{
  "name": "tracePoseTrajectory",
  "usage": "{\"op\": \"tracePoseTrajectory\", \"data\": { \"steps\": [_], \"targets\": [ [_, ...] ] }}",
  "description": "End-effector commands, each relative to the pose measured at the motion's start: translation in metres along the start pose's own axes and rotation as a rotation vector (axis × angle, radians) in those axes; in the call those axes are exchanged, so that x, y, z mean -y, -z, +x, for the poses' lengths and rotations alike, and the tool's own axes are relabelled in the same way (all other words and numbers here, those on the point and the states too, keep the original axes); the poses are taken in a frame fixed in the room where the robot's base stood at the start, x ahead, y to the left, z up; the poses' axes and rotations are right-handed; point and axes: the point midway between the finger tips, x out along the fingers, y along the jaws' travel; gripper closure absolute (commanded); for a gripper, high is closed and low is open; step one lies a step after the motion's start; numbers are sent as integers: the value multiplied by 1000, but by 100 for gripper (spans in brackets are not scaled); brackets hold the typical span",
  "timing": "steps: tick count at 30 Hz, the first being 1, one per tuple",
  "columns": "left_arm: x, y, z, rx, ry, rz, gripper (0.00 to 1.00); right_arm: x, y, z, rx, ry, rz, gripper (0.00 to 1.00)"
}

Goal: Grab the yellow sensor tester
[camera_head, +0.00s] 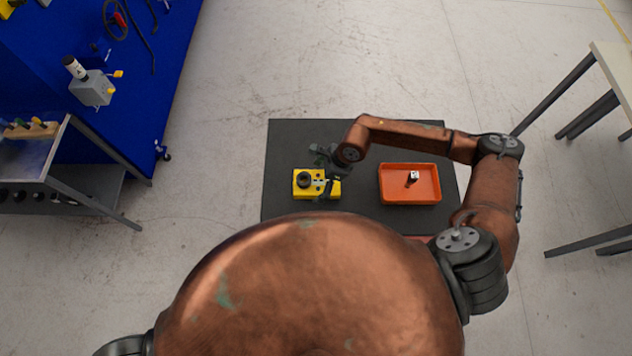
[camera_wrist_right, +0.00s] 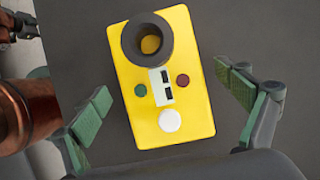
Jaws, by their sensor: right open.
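The yellow sensor tester (camera_head: 302,193) lies on the dark grey table at the left of the orange tray in the head view. In the right wrist view the tester (camera_wrist_right: 190,112) is a yellow box with a dark ring at one end, a red and a green button, a white round button and a small light panel. My right gripper (camera_head: 325,172) is above the tester. In the right wrist view its green-padded fingers (camera_wrist_right: 165,108) are apart, one on each side of the tester, with gaps to it. My left gripper is not in view.
An orange tray (camera_head: 410,201) holding a small black and white object (camera_head: 413,177) stands to the right on the dark table (camera_head: 290,140). A blue bench (camera_head: 180,30) and metal cart (camera_head: 88,200) are at the left. A pale table (camera_head: 612,65) stands at the right.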

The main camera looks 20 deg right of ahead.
Motion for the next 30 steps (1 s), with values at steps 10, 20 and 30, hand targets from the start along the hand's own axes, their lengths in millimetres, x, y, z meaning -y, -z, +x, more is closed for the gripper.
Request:
{"op": "tracePoseTrajectory", "data": {
  "steps": [10,20,30],
  "targets": [
    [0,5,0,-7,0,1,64,0,0,0,0,1,0,18],
    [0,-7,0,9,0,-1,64,0,0,0,0,1,0,40],
    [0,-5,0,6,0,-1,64,0,0,0,0,1,0,64]
  ]
}}
